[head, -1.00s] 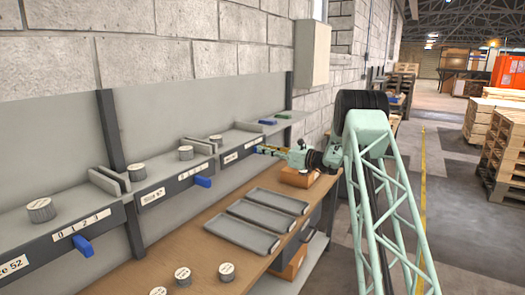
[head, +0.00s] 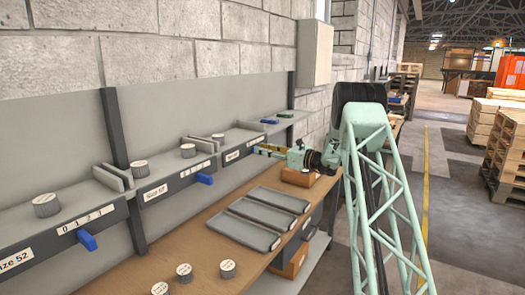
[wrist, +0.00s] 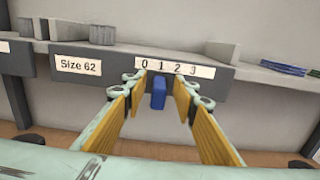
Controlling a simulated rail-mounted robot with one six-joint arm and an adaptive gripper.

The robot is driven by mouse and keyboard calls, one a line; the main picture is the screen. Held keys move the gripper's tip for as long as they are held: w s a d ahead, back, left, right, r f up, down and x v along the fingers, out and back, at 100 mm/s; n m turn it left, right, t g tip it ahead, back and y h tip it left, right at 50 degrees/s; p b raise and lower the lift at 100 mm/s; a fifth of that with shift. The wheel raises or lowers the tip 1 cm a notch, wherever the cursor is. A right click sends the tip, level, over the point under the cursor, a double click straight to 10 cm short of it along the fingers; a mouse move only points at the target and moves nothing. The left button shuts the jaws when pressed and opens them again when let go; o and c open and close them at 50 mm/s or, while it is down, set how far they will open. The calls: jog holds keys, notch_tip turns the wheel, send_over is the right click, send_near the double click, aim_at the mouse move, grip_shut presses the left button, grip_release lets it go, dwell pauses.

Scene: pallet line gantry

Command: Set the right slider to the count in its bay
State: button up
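The right slider (wrist: 158,92) is a blue handle on the front panel of the bay labelled "Size 62" (wrist: 78,65). It hangs below the number strip (wrist: 175,68), under the 1. My gripper (wrist: 160,90) has its yellow-padded fingers spread, one on each side of the slider, with gaps showing. I cannot tell how deep the tips reach. One grey cylinder (wrist: 103,34) shows on the shelf of this bay. In the head view my gripper (head: 262,150) is at the right panel and hides the slider.
Other bays to the left have blue sliders (head: 87,241) (head: 204,179) and grey cylinders (head: 46,205). Grey trays (head: 243,231) and several loose cylinders (head: 184,271) lie on the wooden bench. Blue and green items (head: 285,114) lie at the shelf's far end.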

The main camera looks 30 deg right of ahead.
dwell(0.3)
jog(key=v, duration=1.2)
dwell(0.7)
